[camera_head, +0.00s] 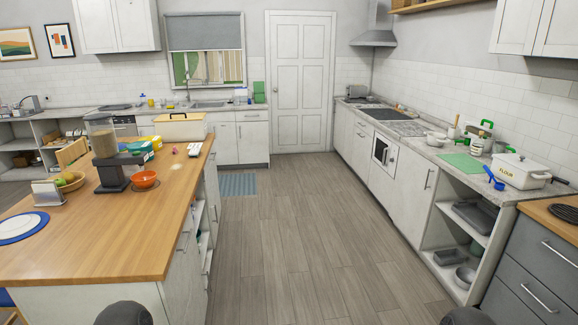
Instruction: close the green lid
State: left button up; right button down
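I cannot tell for sure which thing is the green lid. On the right counter, a white piece with green trim (479,130) stands upright near the wall, with a small metallic jar (477,147) in front of it. Neither of my grippers shows.
The wooden island (135,235) at left holds a food dispenser (104,145), an orange bowl (144,179) and a fruit basket (70,182). Green containers (259,93) stand on the back counter. The floor (285,230) between island and right counter is clear.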

aim_at(258, 87)
jog(key=i, duration=8.1)
jog(key=i+u, duration=0.15)
jog(key=i, duration=0.3)
jog(key=i+l+u, duration=0.15)
jog(key=i, duration=0.3)
jog(key=i+l+u, duration=0.1)
jog(key=i, duration=0.3)
jog(key=i+l+u, duration=0.15)
jog(key=i, duration=0.3)
